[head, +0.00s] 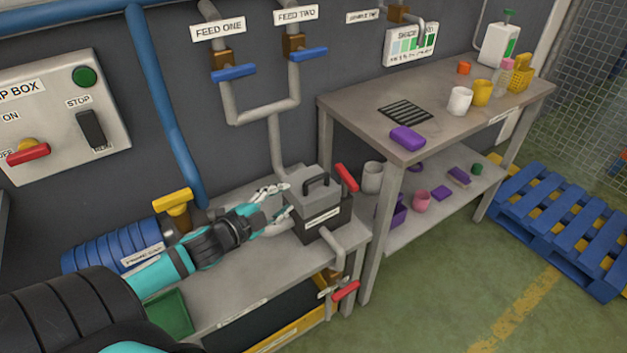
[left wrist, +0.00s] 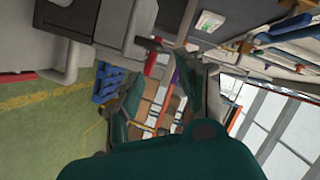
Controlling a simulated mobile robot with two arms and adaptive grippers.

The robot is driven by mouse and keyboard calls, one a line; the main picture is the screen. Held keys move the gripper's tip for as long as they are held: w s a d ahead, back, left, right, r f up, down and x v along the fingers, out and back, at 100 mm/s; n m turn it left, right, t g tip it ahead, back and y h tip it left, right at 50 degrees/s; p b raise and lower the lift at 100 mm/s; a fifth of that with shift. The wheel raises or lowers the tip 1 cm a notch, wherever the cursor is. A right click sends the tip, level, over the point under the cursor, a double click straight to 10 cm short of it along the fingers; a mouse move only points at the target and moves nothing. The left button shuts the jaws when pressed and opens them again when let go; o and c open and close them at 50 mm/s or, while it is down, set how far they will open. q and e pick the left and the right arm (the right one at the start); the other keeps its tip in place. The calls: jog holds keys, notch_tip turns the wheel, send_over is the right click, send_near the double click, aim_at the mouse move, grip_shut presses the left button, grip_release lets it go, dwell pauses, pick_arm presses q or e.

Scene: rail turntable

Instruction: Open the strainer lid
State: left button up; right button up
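The lid sits down on the box body (head: 320,221) and looks closed. The box stands at the right end of the low bench. My left gripper (head: 286,199) is at the box's left side, its fingers apart with nothing seen between them. I cannot tell whether a fingertip touches the box. In the left wrist view the grey box (left wrist: 95,18) is at the top left. My right gripper is not in view.
A red lever (head: 346,177) rises beside the box on the right. A red-handled valve (head: 345,291) is below it. A blue drum (head: 105,247) lies on the left of the bench (head: 243,278). A taller table (head: 350,113) with cups stands to the right.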

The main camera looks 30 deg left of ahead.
aim_at(308, 183)
pick_arm(q)
jog(key=x, duration=1.3)
jog(key=shift+f, duration=0.1)
grip_shut()
